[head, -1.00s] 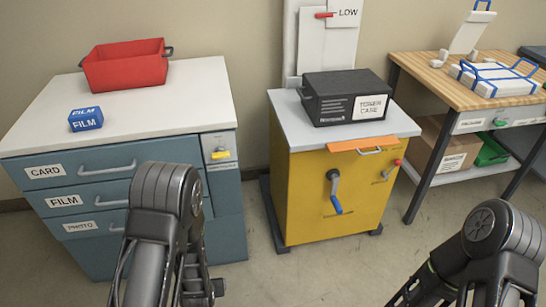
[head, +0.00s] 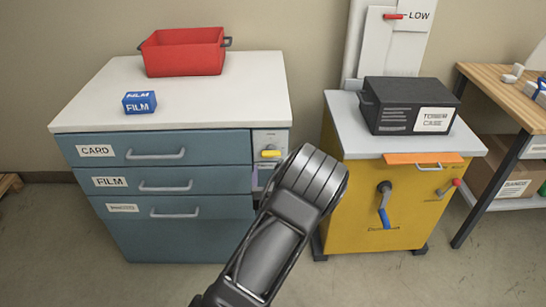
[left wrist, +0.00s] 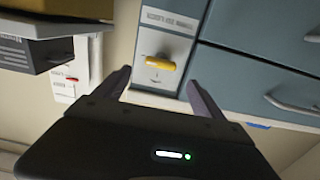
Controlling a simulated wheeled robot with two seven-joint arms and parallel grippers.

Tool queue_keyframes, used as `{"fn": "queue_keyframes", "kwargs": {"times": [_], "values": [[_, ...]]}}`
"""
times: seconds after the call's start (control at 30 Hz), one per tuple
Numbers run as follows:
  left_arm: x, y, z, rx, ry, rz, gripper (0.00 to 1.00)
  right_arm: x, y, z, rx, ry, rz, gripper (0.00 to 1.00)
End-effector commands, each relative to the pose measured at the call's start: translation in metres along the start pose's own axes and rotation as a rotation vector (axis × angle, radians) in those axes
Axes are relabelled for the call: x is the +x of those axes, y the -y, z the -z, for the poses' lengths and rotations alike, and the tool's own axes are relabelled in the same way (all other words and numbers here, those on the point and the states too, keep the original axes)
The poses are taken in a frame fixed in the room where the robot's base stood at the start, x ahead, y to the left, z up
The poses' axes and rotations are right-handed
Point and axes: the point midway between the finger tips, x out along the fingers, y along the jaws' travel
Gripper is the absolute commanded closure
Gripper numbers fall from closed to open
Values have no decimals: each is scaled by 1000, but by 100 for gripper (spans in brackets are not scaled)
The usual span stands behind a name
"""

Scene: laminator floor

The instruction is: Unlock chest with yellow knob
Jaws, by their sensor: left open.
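The teal chest has drawers labelled CARD and FILM and a third one with an unclear label; its front (head: 215,235) shows left of centre in the head view, with all drawers shut. The yellow knob (head: 270,153) is on a pale lock panel at its upper right. In the left wrist view, the yellow knob (left wrist: 160,63) lies crosswise between and ahead of the fingers of my left gripper (left wrist: 160,93). That gripper is open and empty, with no contact visible. In the head view my left arm mostly hides it. My right gripper is out of view.
A red bin (head: 183,52) and a blue FILM box (head: 139,102) sit on the chest top. Right of it stands a yellow cabinet (head: 350,225) with a crank (head: 384,205) and a black case (head: 408,105) on top. A wooden workbench (head: 500,85) is at far right.

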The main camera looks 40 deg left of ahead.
Motion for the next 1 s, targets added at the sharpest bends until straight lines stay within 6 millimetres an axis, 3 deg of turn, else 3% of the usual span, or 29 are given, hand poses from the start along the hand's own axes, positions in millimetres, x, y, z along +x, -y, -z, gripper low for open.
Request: {"fn": "queue_keyframes", "kwargs": {"times": [0.17, 0.6, 0.93, 1.0], "values": [[13, 1, 0, 0, -1, 1, 20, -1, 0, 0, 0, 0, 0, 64], [73, 1, 0, 1, 0, 1, 20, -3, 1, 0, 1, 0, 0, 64], [77, 0, -1, 1, 2, 0, 20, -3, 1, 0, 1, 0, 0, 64], [77, 0, -1, 1, 2, 0, 25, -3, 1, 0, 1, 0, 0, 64]]}}
